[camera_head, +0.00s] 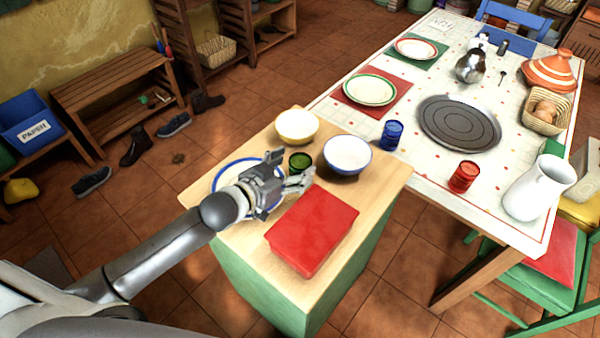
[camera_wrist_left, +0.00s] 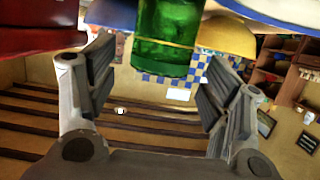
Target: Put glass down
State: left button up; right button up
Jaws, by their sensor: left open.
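A green glass (camera_head: 300,161) stands upright on the wooden top of a small counter (camera_head: 380,185). My left gripper (camera_head: 290,170) is beside it, with one finger on each side. In the left wrist view the green glass (camera_wrist_left: 165,40) shows at the top between the two spread fingers of my left gripper (camera_wrist_left: 155,75). The fingers look apart from the glass, and the gripper is open. The gripper hides part of the glass and part of a blue-rimmed plate (camera_head: 222,178). My right gripper is not in view.
A red box (camera_head: 312,232) lies just in front of the gripper. A yellow bowl (camera_head: 297,126) and a white bowl (camera_head: 347,154) stand behind the glass. The dining table beyond holds a blue glass (camera_head: 392,135), a red glass (camera_head: 464,177) and a white jug (camera_head: 538,188).

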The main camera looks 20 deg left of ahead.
aim_at(306, 157)
pick_arm(q)
jog(key=x, duration=0.3)
jog(key=shift+w+d, duration=0.1)
jog(key=shift+w, duration=0.1)
jog(key=c, duration=1.4)
grip_shut()
jog(key=shift+r, duration=0.15)
